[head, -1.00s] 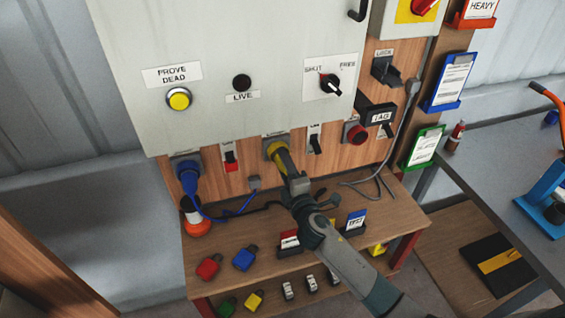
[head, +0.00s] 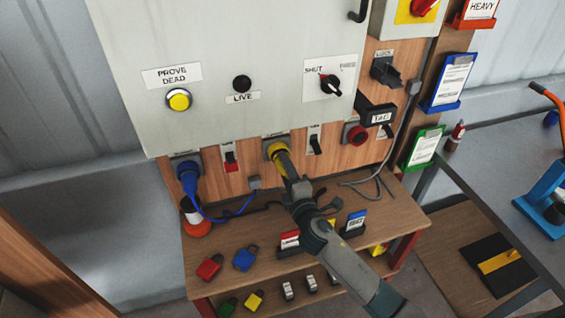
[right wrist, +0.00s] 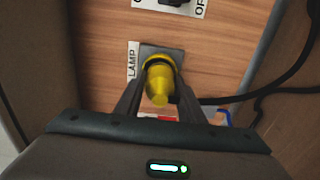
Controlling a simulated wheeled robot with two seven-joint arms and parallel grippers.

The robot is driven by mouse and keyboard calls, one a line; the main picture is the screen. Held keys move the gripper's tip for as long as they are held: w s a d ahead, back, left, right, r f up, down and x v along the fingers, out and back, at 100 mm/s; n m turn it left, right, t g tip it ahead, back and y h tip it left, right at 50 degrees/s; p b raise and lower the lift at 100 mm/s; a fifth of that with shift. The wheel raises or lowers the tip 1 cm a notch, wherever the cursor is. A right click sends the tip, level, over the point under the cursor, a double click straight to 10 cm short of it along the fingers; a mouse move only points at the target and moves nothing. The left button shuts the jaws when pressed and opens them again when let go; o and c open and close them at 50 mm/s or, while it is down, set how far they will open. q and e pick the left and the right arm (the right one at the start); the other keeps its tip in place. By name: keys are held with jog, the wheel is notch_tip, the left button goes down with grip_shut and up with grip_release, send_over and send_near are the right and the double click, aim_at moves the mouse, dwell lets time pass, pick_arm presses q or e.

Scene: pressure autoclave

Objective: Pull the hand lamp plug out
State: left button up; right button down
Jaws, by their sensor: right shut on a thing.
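The yellow hand lamp plug (right wrist: 160,82) sits at its grey socket plate (right wrist: 172,54), beside a label reading LAMP (right wrist: 132,62). In the head view the plug (head: 272,148) is at the lower edge of the grey cabinet. My right gripper (head: 283,162) reaches up to it from below. In the right wrist view its two fingers (right wrist: 160,92) stand on either side of the plug and are shut on it. The plug's seat in the socket is partly hidden, and I see no clear gap there. My left gripper is not in view.
A blue plug (head: 188,178) with a blue cable is in the socket to the left. A small switch (head: 314,145) and a red button (head: 356,134) are to the right. Below, a wooden shelf (head: 225,232) holds padlocks and tags. A dark cable (right wrist: 285,92) runs right of the plug.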

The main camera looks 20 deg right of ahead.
jog(key=shift+s+r+p, duration=0.1)
jog(key=shift+s+p, duration=0.2)
jog(key=shift+s, duration=2.25)
